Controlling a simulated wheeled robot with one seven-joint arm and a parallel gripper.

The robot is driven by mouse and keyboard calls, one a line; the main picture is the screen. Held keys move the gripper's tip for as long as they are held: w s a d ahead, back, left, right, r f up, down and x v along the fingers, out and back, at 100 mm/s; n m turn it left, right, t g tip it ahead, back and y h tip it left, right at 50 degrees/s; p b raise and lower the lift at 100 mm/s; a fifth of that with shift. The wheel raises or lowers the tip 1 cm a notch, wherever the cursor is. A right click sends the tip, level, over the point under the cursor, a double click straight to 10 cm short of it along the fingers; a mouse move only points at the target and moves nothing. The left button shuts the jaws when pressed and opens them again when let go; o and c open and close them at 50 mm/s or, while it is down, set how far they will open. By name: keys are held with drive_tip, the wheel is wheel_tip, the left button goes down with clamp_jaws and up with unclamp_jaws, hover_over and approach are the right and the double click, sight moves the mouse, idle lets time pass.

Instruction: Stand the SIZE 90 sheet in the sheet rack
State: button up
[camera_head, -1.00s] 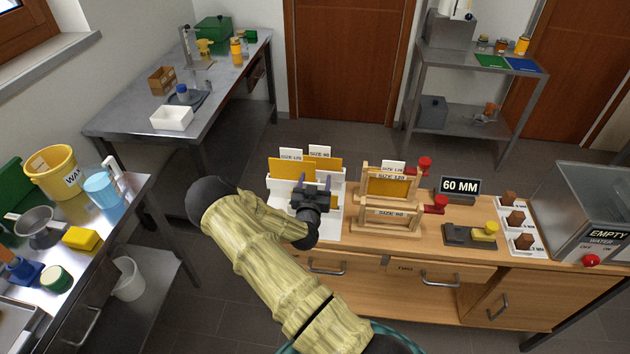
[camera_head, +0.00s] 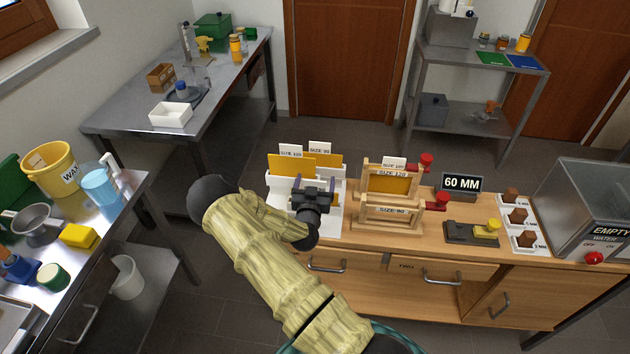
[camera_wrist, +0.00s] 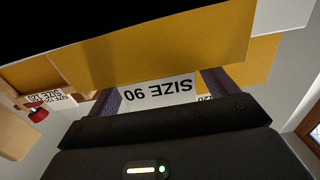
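In the wrist view, the SIZE 90 sheet (camera_wrist: 155,50) is a wide yellow sheet close to the camera, with a white SIZE 90 tab that appears upside down. My gripper (camera_wrist: 160,88) has its two fingers against the sides of this tab, and appears shut on it. In the head view my gripper (camera_head: 313,188) is in front of yellow sheets at the white sheet rack (camera_head: 276,188).
Wooden frames marked SIZE 120 and SIZE 90 (camera_head: 392,210), with red knobs (camera_head: 426,160), stand close on the right. Further right are a 60 MM sign (camera_head: 461,184), a yellow-handled block (camera_head: 472,232) and a glass-sided tank (camera_head: 590,215). Clear bench top is scarce around the rack.

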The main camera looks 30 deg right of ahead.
drive_tip(key=shift+s+r, duration=0.1)
drive_tip(key=shift+r, duration=0.2)
drive_tip(key=shift+r+p, duration=0.4)
drive_tip(key=shift+p, duration=0.05)
drive_tip(key=b+v, duration=0.3)
drive_tip(key=v, duration=0.9)
drive_tip(key=shift+r, duration=0.2)
